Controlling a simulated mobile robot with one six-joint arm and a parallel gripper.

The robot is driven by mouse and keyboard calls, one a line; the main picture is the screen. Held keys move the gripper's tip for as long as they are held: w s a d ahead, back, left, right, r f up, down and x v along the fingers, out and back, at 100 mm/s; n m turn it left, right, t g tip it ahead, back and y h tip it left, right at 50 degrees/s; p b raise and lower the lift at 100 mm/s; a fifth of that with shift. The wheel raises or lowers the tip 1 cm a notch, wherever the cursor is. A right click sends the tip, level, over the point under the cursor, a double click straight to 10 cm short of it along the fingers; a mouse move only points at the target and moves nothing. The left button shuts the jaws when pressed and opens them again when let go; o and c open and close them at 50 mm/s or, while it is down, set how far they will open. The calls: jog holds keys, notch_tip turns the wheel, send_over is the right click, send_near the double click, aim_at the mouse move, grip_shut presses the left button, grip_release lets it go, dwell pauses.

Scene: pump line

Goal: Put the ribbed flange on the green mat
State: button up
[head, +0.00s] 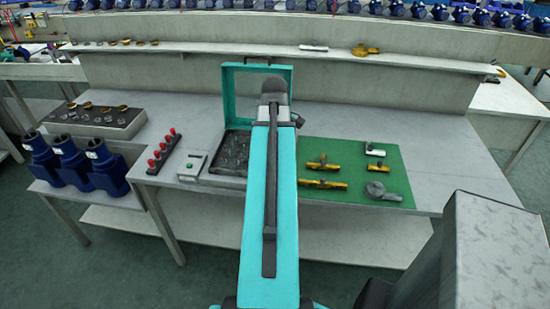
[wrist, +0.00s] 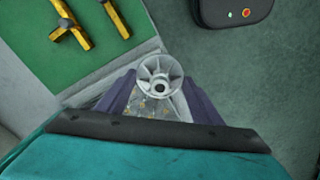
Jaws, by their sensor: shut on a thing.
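The ribbed flange (wrist: 159,84), a pale grey round part with a hub and radial ribs, is between the two dark purple jaws of my gripper (wrist: 160,92) in the wrist view. The jaws are shut on it. The green mat (wrist: 32,62) lies at the upper left of that view, and the flange appears beside its edge, not over it. In the head view the mat (head: 395,172) covers the table right of my turquoise arm. My gripper and the held flange are hidden behind my arm there.
On the mat are yellow tee fittings (head: 322,184), a white fitting (head: 375,150) and a grey round part with a stub (head: 379,190). Bare mat shows between them. A turquoise open case (head: 228,92) and a small grey box (head: 192,166) stand left.

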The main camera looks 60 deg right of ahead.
jog(key=shift+r+p, duration=0.5)
jog(key=shift+r, duration=0.25)
jog(key=w+a+n, duration=0.2)
jog(key=w+a, duration=0.7)
jog(key=w, duration=0.4)
jog(key=w+a+n, duration=0.3)
jog(key=w+a, duration=0.7)
jog(key=w, duration=0.4)
jog(key=w+a+n, duration=0.1)
jog(key=w+a, duration=0.3)
jog(key=a, duration=0.6)
jog(key=w+a+n+b, duration=0.1)
jog(key=w+a, duration=0.3)
jog(key=a, duration=0.6)
jog(key=w+a+n, duration=0.2)
jog(key=w+a, duration=0.2)
jog(key=a, duration=0.7)
jog(key=shift+w+f, duration=0.2)
jog(key=shift+f, duration=0.15)
jog(key=shift+a, duration=0.15)
